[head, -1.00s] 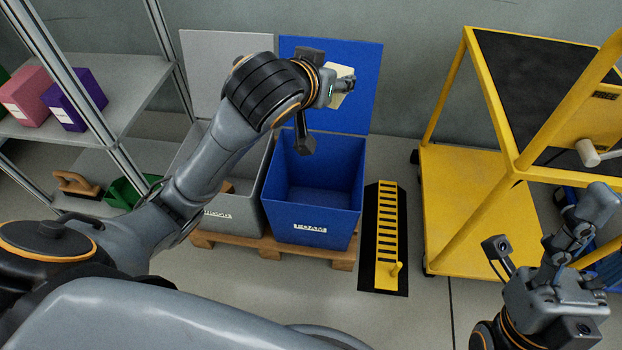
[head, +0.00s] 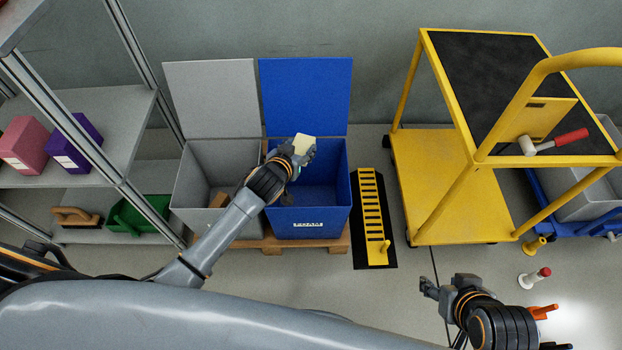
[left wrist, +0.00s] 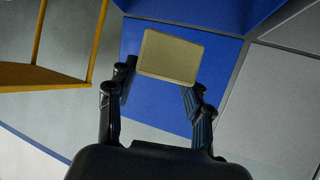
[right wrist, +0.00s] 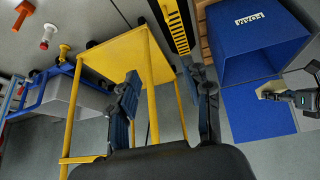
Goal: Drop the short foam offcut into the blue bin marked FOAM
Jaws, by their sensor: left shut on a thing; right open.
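The blue bin marked FOAM (head: 309,222) stands with its lid open against the wall. My left gripper (head: 303,150) is shut on the pale cream foam offcut (head: 304,144) and is over the blue bin's opening in the head view. The left wrist view shows the foam offcut (left wrist: 170,57) between the fingertips, with blue behind it. The right wrist view shows the foam (right wrist: 270,90) near the blue bin (right wrist: 250,45) too. My right gripper (head: 432,288) is open and empty above the floor at the lower right.
A grey bin (head: 190,190) with a brown block inside stands left of the blue one, both on a wooden pallet (head: 340,243). A yellow cart (head: 450,190) stands right, past a yellow slotted rack (head: 371,215). Shelves (head: 100,120) are at left. Small objects stand on the floor at lower right.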

